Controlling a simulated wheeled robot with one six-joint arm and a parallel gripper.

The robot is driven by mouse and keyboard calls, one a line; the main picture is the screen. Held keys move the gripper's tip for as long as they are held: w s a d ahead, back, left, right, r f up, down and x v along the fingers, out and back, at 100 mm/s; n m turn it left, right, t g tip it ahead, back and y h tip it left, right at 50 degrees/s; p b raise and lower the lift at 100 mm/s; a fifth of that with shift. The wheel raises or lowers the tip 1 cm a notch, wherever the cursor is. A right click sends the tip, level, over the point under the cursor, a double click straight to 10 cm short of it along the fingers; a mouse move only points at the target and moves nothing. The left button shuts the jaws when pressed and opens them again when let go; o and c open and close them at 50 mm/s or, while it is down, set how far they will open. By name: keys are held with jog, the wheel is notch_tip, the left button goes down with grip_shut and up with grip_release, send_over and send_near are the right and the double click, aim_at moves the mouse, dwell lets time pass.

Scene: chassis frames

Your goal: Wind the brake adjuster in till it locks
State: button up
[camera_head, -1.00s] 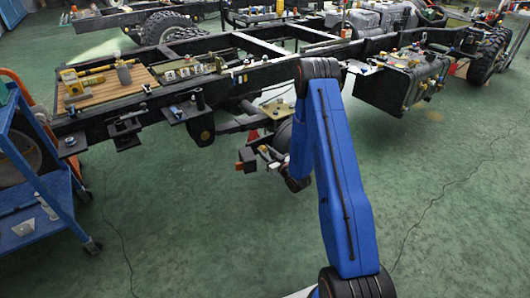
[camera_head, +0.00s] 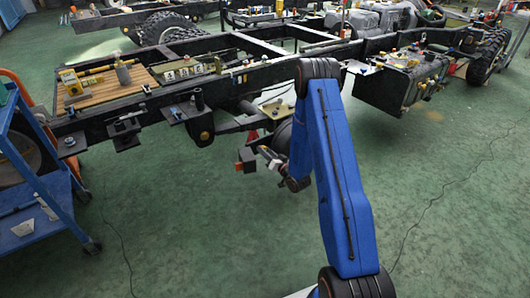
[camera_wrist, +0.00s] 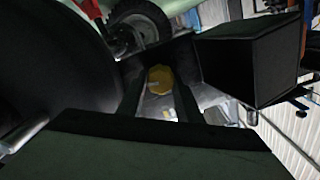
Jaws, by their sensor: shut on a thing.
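The brake adjuster shows as a yellow round knob (camera_wrist: 160,78) with a pale mark on it, in the middle of the wrist view. My gripper (camera_wrist: 158,98) has its two dark fingers on either side of the knob and is shut on it. In the head view my gripper (camera_head: 263,152) is small, low under the near frame rail, beside the dark round drum (camera_head: 279,137). The adjuster itself cannot be made out there. Whether it is locked cannot be told.
An orange-and-dark block (camera_head: 246,160) is close to the left of my gripper. The black chassis rail (camera_head: 225,82) runs above. A black tank box (camera_head: 402,85) hangs at right, and a blue cart (camera_head: 40,180) stands at left.

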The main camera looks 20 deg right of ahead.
jog(key=shift+s+f, duration=0.1)
jog(key=o, duration=1)
jog(key=shift+o, duration=0.2)
jog(key=shift+s+d, duration=0.1)
jog(key=v, duration=1.7)
jog(key=shift+s, duration=0.1)
